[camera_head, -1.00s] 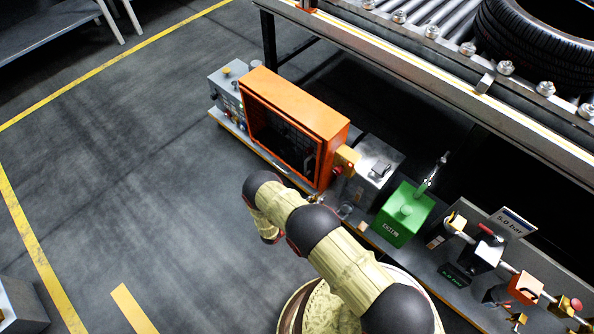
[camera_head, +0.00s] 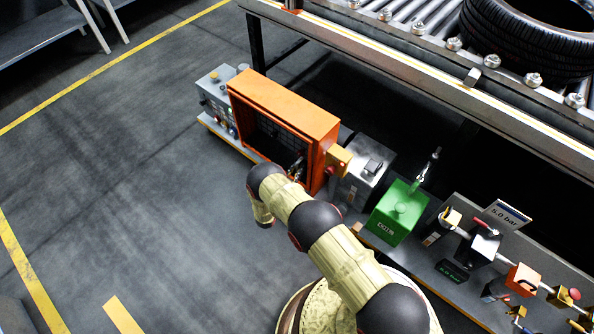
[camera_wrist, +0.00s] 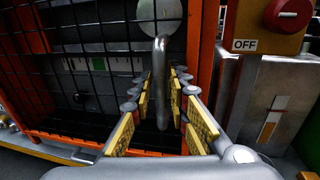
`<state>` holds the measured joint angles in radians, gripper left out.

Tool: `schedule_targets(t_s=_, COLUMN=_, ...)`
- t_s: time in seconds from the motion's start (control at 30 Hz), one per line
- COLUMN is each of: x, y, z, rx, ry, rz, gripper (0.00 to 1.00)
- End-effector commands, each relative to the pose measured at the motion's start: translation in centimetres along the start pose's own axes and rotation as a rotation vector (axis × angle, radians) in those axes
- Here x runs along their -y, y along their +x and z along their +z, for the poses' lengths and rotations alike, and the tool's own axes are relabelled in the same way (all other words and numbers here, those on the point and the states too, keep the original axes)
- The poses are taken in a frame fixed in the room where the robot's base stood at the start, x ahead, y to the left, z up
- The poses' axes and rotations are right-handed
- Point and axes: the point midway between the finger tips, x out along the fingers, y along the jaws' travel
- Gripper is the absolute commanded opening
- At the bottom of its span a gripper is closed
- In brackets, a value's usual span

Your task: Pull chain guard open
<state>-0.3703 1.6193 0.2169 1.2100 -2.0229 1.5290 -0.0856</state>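The chain guard is an orange box frame (camera_head: 285,105) with a black mesh front (camera_wrist: 95,60). It looks shut in the wrist view. Its grey bar handle (camera_wrist: 161,85) stands upright near the right side of the mesh, by the orange frame post. My gripper (camera_wrist: 160,100) is open, with yellow-padded fingers on both sides of the handle. Gaps show between the pads and the bar, so it does not look clamped. In the head view, my arm reaches to the front of the guard and mostly hides the gripper and handle.
A yellow box with a red OFF switch (camera_wrist: 288,15) sits right of the guard, close to my gripper. A grey box (camera_head: 366,160), a green box (camera_head: 398,212) and air fittings (camera_head: 485,245) follow. The conveyor (camera_head: 440,75) with a tyre (camera_head: 530,40) stands behind. Floor at left is clear.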

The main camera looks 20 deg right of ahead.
Motion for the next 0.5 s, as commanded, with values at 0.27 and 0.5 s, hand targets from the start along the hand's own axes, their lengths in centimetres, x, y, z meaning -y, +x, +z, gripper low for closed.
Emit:
schedule_targets(t_s=0.27, x=-0.03, y=0.37, z=0.05, rx=0.000, ry=0.000, rz=0.001, gripper=0.17)
schedule_targets(t_s=0.5, x=-0.03, y=0.35, z=0.04, rx=0.000, ry=0.000, rz=0.000, gripper=0.07)
